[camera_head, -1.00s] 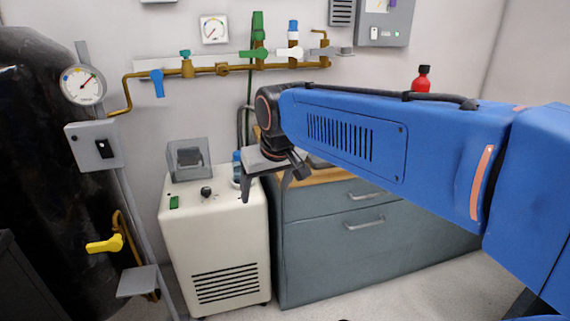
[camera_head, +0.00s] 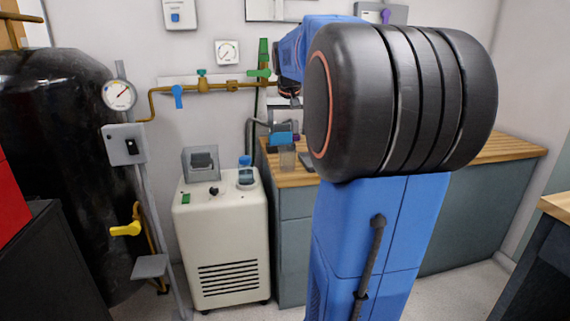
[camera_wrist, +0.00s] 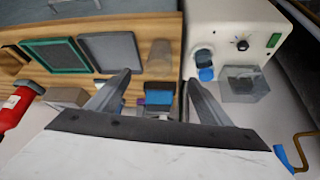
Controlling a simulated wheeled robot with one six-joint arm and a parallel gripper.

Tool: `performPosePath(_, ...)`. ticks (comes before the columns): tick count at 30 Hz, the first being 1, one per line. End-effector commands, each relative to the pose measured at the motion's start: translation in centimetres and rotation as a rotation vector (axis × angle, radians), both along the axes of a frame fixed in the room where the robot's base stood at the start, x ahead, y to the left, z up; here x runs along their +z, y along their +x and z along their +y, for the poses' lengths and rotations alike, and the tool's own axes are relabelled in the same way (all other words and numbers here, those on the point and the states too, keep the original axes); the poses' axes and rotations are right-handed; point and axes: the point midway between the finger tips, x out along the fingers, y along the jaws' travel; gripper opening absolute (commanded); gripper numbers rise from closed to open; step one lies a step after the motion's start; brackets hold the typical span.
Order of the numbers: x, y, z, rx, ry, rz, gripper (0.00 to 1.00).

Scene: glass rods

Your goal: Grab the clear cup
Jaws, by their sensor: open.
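The clear cup (camera_head: 287,159) stands on the wooden counter at its left end, near the white machine. In the wrist view the clear cup (camera_wrist: 160,54) shows as a see-through, brownish shape near the counter edge, just beyond the fingertips. My gripper (camera_wrist: 159,78) is open with nothing between its fingers. The cup lies ahead of the gap between them, apart from both. In the head view my arm's large black joint and blue links hide most of my gripper, so its height above the cup is unclear there.
A blue-topped holder (camera_wrist: 158,98) stands close behind the cup. The white machine (camera_head: 222,235) beside the counter bears a clear box (camera_head: 201,164) and a blue-capped bottle (camera_head: 245,172). Pipes run along the wall.

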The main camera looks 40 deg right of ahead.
Motion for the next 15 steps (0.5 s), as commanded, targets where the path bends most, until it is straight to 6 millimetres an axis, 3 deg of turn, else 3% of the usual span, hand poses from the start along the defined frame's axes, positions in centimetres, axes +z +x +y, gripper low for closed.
performPosePath(15,-7.9,3.2,-2.9,0.002,0.003,0.003,0.73)
